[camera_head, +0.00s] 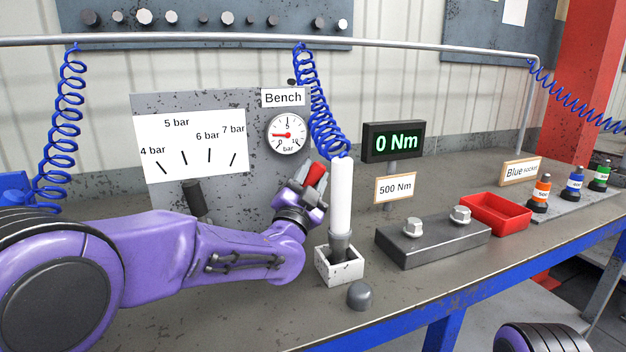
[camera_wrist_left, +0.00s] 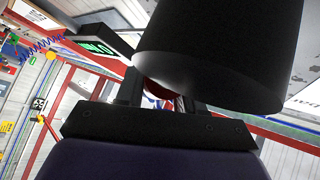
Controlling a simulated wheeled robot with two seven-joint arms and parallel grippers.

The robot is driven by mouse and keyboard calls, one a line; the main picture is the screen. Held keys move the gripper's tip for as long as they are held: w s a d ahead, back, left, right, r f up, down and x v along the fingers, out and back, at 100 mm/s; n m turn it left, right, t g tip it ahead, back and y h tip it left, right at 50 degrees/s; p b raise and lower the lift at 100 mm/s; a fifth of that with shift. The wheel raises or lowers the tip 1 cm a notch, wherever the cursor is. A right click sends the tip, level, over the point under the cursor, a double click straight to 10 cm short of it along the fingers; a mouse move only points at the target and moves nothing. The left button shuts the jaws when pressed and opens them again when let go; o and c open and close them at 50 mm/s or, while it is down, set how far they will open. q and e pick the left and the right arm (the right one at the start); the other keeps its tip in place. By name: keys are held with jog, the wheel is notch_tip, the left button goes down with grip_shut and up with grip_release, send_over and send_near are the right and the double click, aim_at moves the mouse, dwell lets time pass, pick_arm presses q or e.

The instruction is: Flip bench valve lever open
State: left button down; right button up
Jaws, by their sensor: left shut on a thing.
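The red valve lever (camera_head: 316,174) shows beside the Bench gauge panel (camera_head: 254,190), below and to the right of the round gauge. My left gripper (camera_head: 312,187) is shut on the lever, whose red end sticks out above the fingers. The valve body is hidden behind the gripper and arm. In the left wrist view a bit of red (camera_wrist_left: 158,88) shows between the fingers, and a large black cylinder (camera_wrist_left: 220,50) covers much of the picture. The Bench gauge (camera_head: 288,133) has its red needle pointing left. My right gripper is out of view.
A white upright tool (camera_head: 341,200) stands in a white holder (camera_head: 340,265) close right of my left gripper. A grey block (camera_head: 433,242) with two bolts, a red tray (camera_head: 497,212) and coloured sockets (camera_head: 541,190) are farther right. Blue coiled hose (camera_head: 320,110) hangs behind the gripper.

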pick_arm(q)
jog(key=shift+a+r, duration=0.1)
jog(key=shift+r, duration=0.05)
jog(key=c, duration=0.8)
grip_release()
jog(key=s+a, duration=0.1)
jog(key=s, duration=0.4)
jog(key=s+a+f, duration=0.1)
jog(key=s+a, duration=0.1)
jog(key=s, duration=0.3)
jog(key=s+a+f, duration=0.1)
jog(key=s, duration=0.5)
jog(key=shift+a+f, duration=0.1)
jog(key=shift+a, duration=0.2)
